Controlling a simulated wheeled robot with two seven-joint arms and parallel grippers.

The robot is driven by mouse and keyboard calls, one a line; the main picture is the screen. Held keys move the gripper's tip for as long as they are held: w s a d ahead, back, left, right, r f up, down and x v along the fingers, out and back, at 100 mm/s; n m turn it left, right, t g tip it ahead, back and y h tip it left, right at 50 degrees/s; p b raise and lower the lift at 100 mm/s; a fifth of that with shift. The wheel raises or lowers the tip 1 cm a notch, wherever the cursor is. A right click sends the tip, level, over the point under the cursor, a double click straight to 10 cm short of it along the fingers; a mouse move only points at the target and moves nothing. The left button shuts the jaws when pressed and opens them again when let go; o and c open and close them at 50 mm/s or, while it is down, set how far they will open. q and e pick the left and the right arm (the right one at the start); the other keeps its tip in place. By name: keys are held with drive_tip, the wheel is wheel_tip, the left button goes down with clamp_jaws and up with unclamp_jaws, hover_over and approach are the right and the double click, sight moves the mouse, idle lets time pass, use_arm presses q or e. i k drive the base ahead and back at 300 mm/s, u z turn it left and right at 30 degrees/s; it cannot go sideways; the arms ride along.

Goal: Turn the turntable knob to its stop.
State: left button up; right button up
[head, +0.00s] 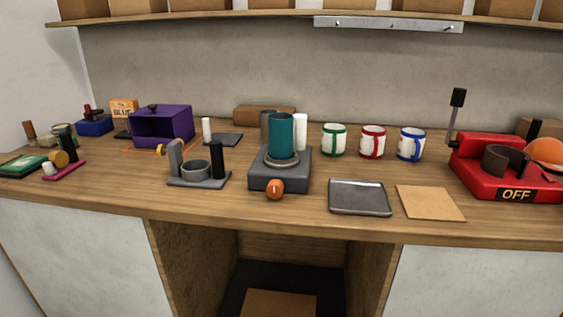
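The turntable (280,181) is a dark grey square block near the middle of the counter, with a round plate on top. A teal cylinder (280,134) stands upright on the plate. An orange round knob (274,189) with a small pale mark sits on the turntable's front face. The mark looks roughly upright, but it is too small to read its exact angle. Neither of my grippers shows in the head view, and nothing touches the knob.
A grey stand with a cup ring (196,180) is left of the turntable. A dark tray (359,197) and a tan square (430,202) lie to the right. Several mugs stand behind them. A red machine marked OFF (508,171) is at far right. The counter before the knob is clear.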

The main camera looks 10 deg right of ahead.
sight(276, 188)
drive_tip(key=u, duration=1.75)
drive_tip(key=i, duration=2.15)
drive_tip(key=z, duration=4.55)
drive_tip(key=i, duration=0.5)
